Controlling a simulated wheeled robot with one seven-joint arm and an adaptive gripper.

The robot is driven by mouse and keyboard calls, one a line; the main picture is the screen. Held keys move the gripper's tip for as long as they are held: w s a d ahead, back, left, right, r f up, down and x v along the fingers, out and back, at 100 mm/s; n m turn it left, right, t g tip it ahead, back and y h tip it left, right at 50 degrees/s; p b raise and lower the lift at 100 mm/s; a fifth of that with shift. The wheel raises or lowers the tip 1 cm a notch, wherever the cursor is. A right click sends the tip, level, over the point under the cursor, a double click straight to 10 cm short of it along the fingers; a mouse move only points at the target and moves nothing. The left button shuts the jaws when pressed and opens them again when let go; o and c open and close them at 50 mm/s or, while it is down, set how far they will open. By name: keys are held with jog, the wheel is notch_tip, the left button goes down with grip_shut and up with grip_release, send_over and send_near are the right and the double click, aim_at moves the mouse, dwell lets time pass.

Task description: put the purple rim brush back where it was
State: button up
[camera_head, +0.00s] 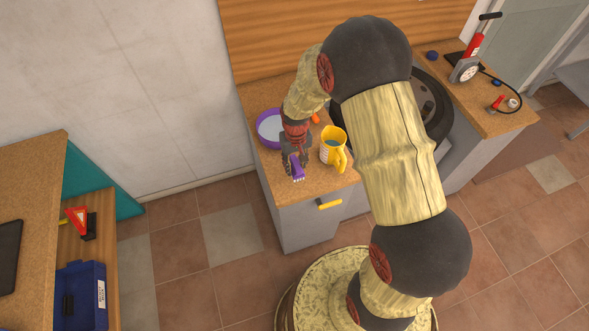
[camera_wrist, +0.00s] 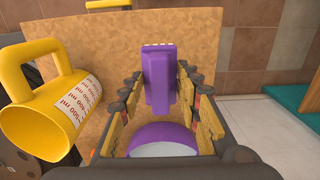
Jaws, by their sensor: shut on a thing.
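The purple rim brush (camera_head: 298,172) is held by my gripper (camera_head: 295,158) over the front left part of the wooden counter (camera_head: 325,182). In the wrist view the brush (camera_wrist: 158,80) stands between the two rows of finger pads of my gripper (camera_wrist: 158,95), its pale bristle end pointing away. Whether the brush touches the counter I cannot tell. A purple bowl (camera_head: 268,128) with a pale inside stands behind and left of my gripper; part of it shows at the bottom of the wrist view (camera_wrist: 163,140).
A yellow measuring jug (camera_head: 333,148) stands close to the right of my gripper. A small orange thing (camera_head: 315,118) lies behind it. A dark round unit (camera_head: 430,105) is partly hidden by my arm. A red-handled pump with a gauge (camera_head: 470,65) stands at the far right.

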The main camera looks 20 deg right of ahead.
aim_at(295, 169)
jog(key=shift+w+a+f, duration=0.1)
jog(key=shift+w+f, duration=0.1)
jog(key=shift+f, duration=0.1)
jog(key=shift+f+b, duration=0.35)
jog(key=shift+f, duration=1.1)
jog(key=shift+f, duration=0.15)
jog(key=o, duration=1.1)
